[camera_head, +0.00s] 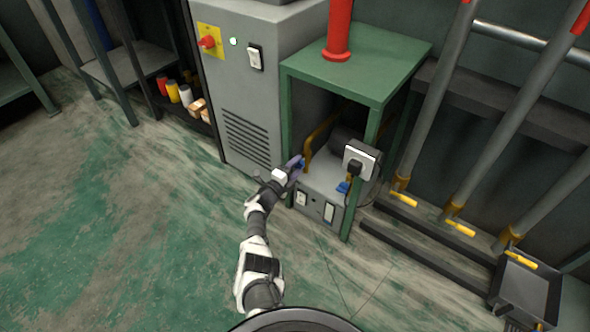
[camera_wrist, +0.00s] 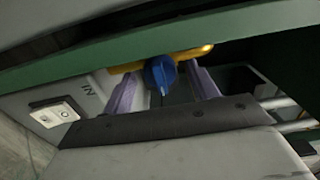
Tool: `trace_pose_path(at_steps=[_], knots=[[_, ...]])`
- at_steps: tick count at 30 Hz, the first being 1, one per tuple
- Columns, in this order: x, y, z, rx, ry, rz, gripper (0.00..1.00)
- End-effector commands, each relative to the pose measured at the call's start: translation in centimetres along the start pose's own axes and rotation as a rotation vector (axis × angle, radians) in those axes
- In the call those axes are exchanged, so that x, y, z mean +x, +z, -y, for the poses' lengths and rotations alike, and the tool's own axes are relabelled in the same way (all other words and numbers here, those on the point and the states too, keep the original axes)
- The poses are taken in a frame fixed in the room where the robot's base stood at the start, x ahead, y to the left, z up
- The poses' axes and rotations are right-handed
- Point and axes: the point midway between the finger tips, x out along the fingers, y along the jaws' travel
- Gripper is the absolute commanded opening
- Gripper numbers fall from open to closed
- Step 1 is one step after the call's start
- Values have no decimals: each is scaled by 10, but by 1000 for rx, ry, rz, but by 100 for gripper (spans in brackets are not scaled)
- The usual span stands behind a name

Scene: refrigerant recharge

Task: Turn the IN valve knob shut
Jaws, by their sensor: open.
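The blue knob (camera_wrist: 160,75) sits in front of a yellow pipe (camera_wrist: 185,53) in the wrist view. The letters IN show upside down on the grey panel to its left, so I take it as the IN valve knob. My gripper (camera_wrist: 164,82) is open, with one pale purple finger on each side of the knob. I cannot tell whether either finger touches it. In the head view, my gripper (camera_head: 295,165) reaches the left side of the machine in the green frame, and mostly hides this knob. A second blue knob (camera_head: 343,187) is on the machine's right side.
The green-framed stand (camera_head: 375,70) encloses the machine, with its post close by my gripper. A grey cabinet (camera_head: 240,100) stands to the left. A gauge box with a black plug (camera_head: 361,160) is at right. The floor (camera_head: 130,230) to the left is clear.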

Motion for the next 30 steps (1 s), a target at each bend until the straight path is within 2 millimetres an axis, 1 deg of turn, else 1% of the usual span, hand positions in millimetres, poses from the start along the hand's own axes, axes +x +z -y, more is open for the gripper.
trace_pose_path(at_steps=[2,5,12,17,25,30], knots=[[0,0,0,0,0,0,59],[0,0,0,0,0,0,47],[0,0,0,0,-1,0,16],[0,0,0,-30,-1,0,14],[0,0,0,-278,-1,1,14],[0,0,0,-381,-1,0,14]])
